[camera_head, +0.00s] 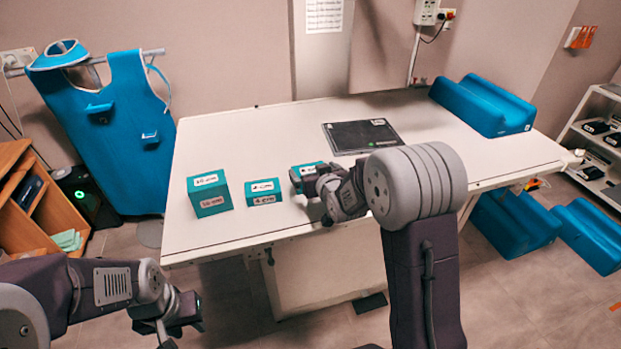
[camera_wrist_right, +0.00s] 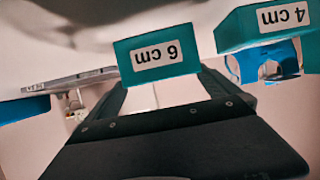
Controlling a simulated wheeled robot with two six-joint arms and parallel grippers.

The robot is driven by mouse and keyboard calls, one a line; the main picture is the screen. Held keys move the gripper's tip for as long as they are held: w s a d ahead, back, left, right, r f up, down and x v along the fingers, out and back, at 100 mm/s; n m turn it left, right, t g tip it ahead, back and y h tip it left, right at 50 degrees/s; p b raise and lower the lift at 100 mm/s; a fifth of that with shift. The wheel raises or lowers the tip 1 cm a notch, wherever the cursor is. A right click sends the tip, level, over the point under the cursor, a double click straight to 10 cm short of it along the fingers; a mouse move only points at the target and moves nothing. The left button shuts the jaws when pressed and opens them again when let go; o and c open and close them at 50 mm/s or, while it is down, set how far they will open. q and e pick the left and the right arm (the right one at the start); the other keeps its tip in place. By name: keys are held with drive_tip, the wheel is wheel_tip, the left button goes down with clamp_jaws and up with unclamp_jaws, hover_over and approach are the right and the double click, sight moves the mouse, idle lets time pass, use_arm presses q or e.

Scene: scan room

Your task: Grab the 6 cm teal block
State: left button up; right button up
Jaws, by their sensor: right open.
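The teal 6 cm block (camera_wrist_right: 158,70) shows its label upside down in the right wrist view, at the fingertips of my right gripper (camera_wrist_right: 163,92). The gripper is open; I cannot tell how far the block sits between its fingers. In the head view the block (camera_head: 297,179) is on the white table, partly hidden behind my right gripper (camera_head: 322,192). My left gripper (camera_head: 188,318) hangs low at the lower left, off the table's front edge; its fingers are too unclear to judge.
A teal 4 cm block (camera_head: 264,192) stands just left of the 6 cm block, with a larger 10 cm block (camera_head: 209,194) further left. A dark flat panel (camera_head: 350,136) lies behind on the table (camera_head: 240,135). A blue cushion (camera_head: 485,106) sits at the back right.

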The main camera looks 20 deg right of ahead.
sight(308, 168)
drive_tip(key=shift+w+a+f, duration=0.15)
drive_tip(key=shift+w+f, duration=0.05)
drive_tip(key=shift+w, duration=0.1)
drive_tip(key=x, duration=0.4)
drive_tip(key=shift+w+a+f, duration=0.1)
drive_tip(key=shift+w+f, duration=0.1)
drive_tip(key=shift+f, duration=0.25)
drive_tip(key=shift+s+r, duration=0.1)
drive_tip(key=shift+r, duration=0.05)
drive_tip(key=c, duration=1.6)
drive_tip(key=shift+o, duration=0.2)
drive_tip(key=r, duration=0.4)
drive_tip(key=shift+d+r+p, duration=0.3)
drive_tip(key=shift+r+p, duration=0.05)
drive_tip(key=shift+r, duration=0.05)
drive_tip(key=s+d+r+p, duration=0.2)
drive_tip(key=d+r, duration=0.4)
drive_tip(key=d, duration=0.5)
drive_tip(key=shift+p, duration=0.85)
